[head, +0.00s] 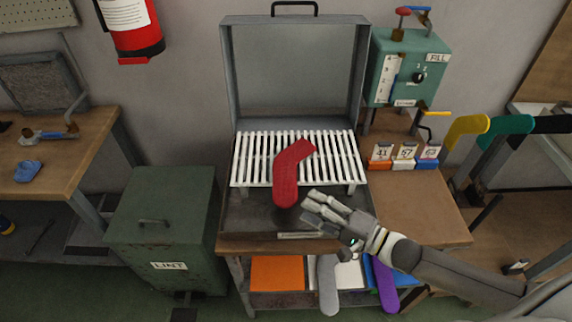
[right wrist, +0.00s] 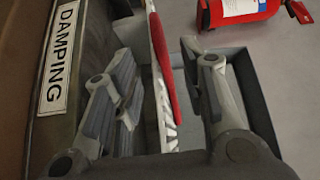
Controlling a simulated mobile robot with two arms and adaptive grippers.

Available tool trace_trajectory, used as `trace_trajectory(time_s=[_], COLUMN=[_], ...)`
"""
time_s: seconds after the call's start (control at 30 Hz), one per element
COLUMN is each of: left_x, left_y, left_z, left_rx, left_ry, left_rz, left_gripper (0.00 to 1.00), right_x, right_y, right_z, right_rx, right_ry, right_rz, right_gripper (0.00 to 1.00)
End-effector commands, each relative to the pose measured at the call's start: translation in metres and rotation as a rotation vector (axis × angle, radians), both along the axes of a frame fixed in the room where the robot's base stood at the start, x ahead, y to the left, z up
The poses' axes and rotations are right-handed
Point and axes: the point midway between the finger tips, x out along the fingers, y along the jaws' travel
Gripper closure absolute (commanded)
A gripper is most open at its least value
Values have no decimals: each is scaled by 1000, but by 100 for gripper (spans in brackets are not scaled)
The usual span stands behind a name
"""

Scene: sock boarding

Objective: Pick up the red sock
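The red sock (head: 288,180) lies across the front of a white slatted rack (head: 244,160) in an open metal case, its rounded lower end reaching over the dark tray. My right gripper (head: 312,207) is just right of and below that lower end. In the right wrist view, its fingers (right wrist: 160,72) are spread wide, and the red sock (right wrist: 164,70) shows as a thin red strip in the gap beyond them. The gripper appears apart from the sock. My left gripper is not in view.
The open case lid (head: 294,72) stands behind the rack. A teal fill box (head: 424,68) and numbered cards (head: 404,153) are at right. A green lint bin (head: 165,222) stands left. Grey (head: 328,285) and purple (head: 385,285) socks hang below the bench.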

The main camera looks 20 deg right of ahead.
Motion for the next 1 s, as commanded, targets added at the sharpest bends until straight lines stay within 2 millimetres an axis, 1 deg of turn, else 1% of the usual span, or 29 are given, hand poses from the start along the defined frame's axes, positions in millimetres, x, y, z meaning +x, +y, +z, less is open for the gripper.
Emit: trace_trajectory(time_s=[0.03, 0.1, 0.2, 0.37, 0.5, 0.6, 0.7, 0.8, 1.0], left_x=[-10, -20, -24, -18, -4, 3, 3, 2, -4], left_y=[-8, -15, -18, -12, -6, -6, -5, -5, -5], left_z=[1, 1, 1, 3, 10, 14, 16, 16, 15], left_rx=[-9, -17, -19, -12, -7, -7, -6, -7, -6], left_ry=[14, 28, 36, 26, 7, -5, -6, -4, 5], left_rz=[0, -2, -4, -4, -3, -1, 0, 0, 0], left_gripper=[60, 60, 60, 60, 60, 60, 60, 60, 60], right_x=[7, 14, 21, 27, 41, 53, 61, 65, 65], right_y=[5, 11, 17, 22, 32, 41, 48, 51, 52], right_z=[2, 2, 1, 1, 4, 4, 3, 2, 1], right_rx=[1, 3, 0, 0, 1, 0, 1, -2, -2], right_ry=[-4, -3, -3, -1, -4, -4, -1, -1, 0], right_rz=[0, -1, 0, -1, -1, 0, -1, 0, 0], right_gripper=[61, 61, 61, 61, 61, 61, 61, 61, 61])
